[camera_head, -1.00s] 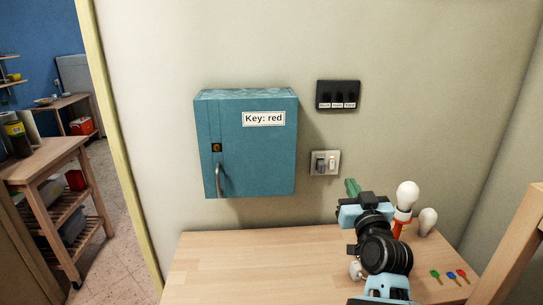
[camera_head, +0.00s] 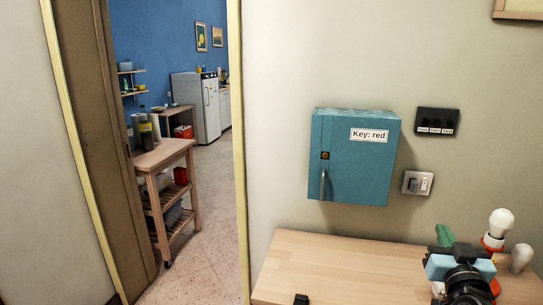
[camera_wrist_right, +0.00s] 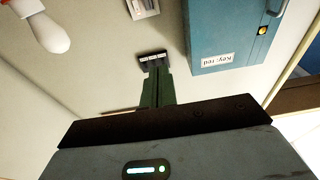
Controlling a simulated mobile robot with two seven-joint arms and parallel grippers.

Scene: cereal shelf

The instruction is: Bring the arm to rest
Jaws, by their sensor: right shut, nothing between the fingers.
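My right arm comes in at the lower right of the head view, above the table. Its gripper (camera_head: 443,235) has green fingers that are shut with nothing between them. The right wrist view also shows the green fingers (camera_wrist_right: 157,86) together and empty, pointing toward the wall. The fingers are near the white bulb on a red base (camera_head: 498,225). My left gripper is not in view.
A teal cabinet (camera_head: 350,165) labelled "Key: red" hangs closed on the wall. A black panel (camera_head: 437,121) and a light switch (camera_head: 417,183) are beside it. A wooden table (camera_head: 330,262) stands below. An open doorway at left shows a wooden cart (camera_head: 163,156) and a fridge (camera_head: 197,105).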

